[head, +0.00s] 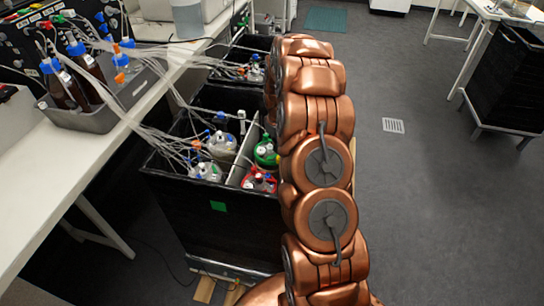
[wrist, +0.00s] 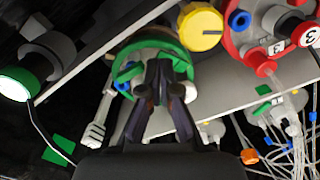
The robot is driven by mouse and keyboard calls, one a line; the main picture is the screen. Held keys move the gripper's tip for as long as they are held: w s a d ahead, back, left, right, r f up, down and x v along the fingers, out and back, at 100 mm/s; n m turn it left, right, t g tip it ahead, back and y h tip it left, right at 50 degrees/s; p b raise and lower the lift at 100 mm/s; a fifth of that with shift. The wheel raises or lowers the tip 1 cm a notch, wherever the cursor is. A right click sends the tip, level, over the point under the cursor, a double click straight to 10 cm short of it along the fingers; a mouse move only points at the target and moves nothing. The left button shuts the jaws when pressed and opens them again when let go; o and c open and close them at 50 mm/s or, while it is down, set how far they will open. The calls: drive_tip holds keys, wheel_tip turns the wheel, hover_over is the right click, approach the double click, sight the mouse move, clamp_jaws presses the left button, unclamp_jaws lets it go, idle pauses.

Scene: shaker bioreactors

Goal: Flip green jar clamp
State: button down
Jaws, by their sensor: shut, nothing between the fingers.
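The green-lidded jar (head: 265,153) stands in the black bioreactor box, just left of my arm in the head view. In the wrist view its green lid (wrist: 150,50) is at upper centre, partly hidden by my gripper. My gripper (wrist: 160,80) is shut and empty, its dark fingers in front of the lid; I cannot tell whether they touch it. A pale ribbed piece (wrist: 98,122) hangs beside the lid on the left. I cannot tell for sure which part is the clamp. In the head view my gripper is hidden behind my arm.
A red-lidded jar (wrist: 265,30) and a yellow knob (wrist: 199,27) are close by on the right. Clear-lidded jars (head: 222,143) with many loose tubes share the box (head: 215,225). A bench (head: 30,160) with a bottle tray (head: 95,118) is left.

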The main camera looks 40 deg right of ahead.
drive_tip(key=shift+f+b, duration=0.55)
drive_tip(key=shift+f, duration=0.7)
idle(1.2)
drive_tip(key=shift+r, duration=3.5)
drive_tip(key=shift+a, duration=0.1)
